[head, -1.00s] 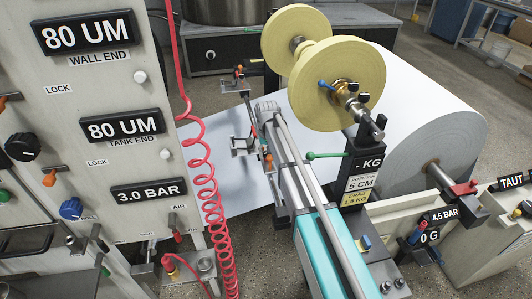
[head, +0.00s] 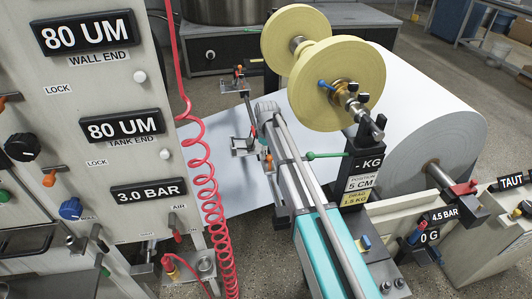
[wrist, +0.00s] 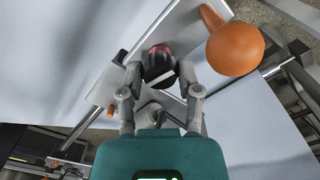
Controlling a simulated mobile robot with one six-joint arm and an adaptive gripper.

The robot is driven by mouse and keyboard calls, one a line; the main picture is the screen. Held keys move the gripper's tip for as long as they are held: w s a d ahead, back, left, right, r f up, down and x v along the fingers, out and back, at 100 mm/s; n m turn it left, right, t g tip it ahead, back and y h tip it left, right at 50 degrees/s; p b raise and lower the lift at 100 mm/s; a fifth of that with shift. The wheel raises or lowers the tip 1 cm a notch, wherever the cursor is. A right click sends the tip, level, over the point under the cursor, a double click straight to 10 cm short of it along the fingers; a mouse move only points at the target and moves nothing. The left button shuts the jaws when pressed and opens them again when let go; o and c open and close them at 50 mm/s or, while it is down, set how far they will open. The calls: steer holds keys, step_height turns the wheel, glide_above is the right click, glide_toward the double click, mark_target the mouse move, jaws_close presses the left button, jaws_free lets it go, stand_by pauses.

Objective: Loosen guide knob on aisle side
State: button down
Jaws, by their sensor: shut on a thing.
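A dark round knob (wrist: 157,60) with a reddish edge and a pale mark sits on a light grey bar (wrist: 165,35) in the wrist view. My gripper (wrist: 160,73) has its two fingers closed on opposite sides of the knob and is shut on it. In the head view my gripper (head: 264,108) is at the far end of my teal and grey arm, over the white web beside the guide hardware. The arm hides the held knob there.
A large orange knob (wrist: 235,48) stands close to the right of my gripper. A green-tipped lever (head: 325,155) and the yellow roll (head: 350,82) stand right of my arm. A red coiled hose (head: 207,185) hangs left, near the control panel (head: 100,95).

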stand_by(0.3)
steer(key=shift+a, duration=0.1)
steer(key=shift+c, duration=1.5)
jaws_free()
steer(key=shift+r, duration=0.1)
